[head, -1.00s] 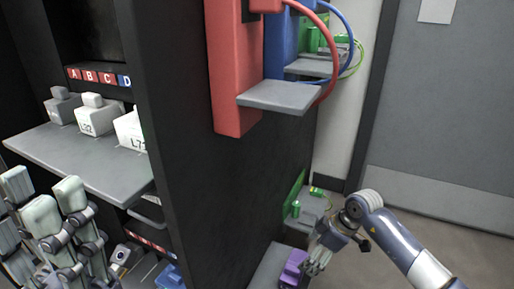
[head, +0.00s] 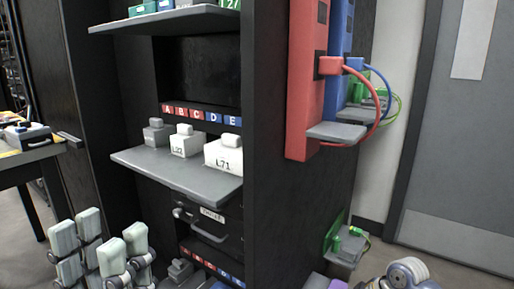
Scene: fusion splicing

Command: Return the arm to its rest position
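My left gripper (head: 100,246) is at the bottom left of the head view. Its pale grey-green finger pads point up with a gap between them, and nothing shows in the gap. It is in front of the dark shelf unit, below the grey shelf (head: 165,170), and touches nothing that I can see. Of my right arm, only a rounded grey joint (head: 408,270) shows at the bottom edge, right of centre. The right gripper is out of the picture.
White blocks, one marked L71 (head: 224,154), stand on the grey shelf. A red upright panel (head: 302,85) with cables and a small ledge (head: 337,132) is at the right. A green-backed ledge (head: 347,248) sits low. A table (head: 30,152) is at far left. Floor shows by the door (head: 455,150).

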